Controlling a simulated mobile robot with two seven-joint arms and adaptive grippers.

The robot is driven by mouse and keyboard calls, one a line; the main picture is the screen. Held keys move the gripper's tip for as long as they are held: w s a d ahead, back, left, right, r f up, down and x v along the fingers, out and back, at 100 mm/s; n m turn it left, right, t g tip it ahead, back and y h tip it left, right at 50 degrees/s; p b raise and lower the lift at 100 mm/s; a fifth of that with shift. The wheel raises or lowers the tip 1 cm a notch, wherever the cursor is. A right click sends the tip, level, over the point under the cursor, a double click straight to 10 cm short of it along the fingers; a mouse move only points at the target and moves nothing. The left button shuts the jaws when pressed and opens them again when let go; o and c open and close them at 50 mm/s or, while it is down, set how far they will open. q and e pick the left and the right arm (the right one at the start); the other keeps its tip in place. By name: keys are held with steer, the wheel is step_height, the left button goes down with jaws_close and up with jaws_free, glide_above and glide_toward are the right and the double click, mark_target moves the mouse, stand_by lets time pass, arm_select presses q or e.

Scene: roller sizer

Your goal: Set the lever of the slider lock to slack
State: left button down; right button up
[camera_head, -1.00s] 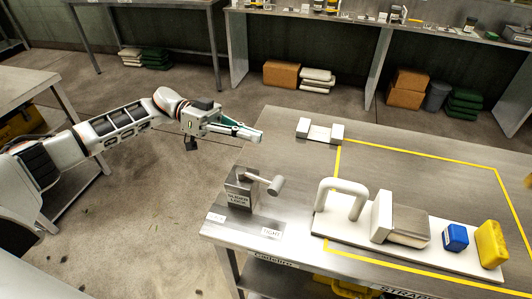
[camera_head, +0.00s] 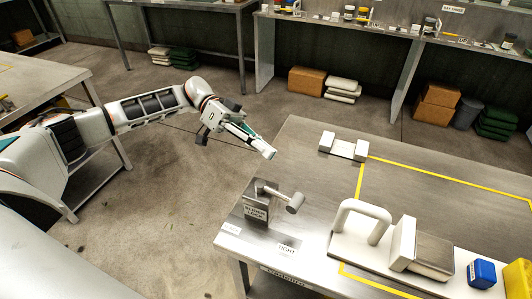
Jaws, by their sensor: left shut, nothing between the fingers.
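The slider lock (camera_head: 257,201) is a grey metal block with a label plate, near the left corner of the steel table. Its lever (camera_head: 294,203), a grey rod with a cylindrical knob, points to the right. A label reading TIGHT (camera_head: 286,249) lies on the table at front right of the block. Another small label (camera_head: 231,229) lies at front left, too small to read. My left gripper (camera_head: 271,153) is shut and empty. It is above and behind the lock in the picture, apart from the lever, with its fingertips pointing down and right. My right gripper is out of view.
A white bracket (camera_head: 343,147) stands at the table's back. Yellow tape (camera_head: 361,180) marks an area.

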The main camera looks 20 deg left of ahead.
mark_target(298, 199)
arm_select(q)
steer(key=s+d+f+p, duration=0.2)
steer(key=s+d+f, duration=0.2)
steer(key=d, duration=0.2)
steer(key=shift+s+d+f, duration=0.25)
steer(key=shift+d+f, duration=0.1)
steer(key=shift+f, duration=0.05)
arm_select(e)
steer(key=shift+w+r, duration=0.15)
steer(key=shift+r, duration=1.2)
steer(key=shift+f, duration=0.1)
arm_select(q)
steer(key=shift+s+m+g+b, duration=0.15)
steer(key=shift+m+g+b, duration=0.25)
steer(key=shift+g, duration=0.1)
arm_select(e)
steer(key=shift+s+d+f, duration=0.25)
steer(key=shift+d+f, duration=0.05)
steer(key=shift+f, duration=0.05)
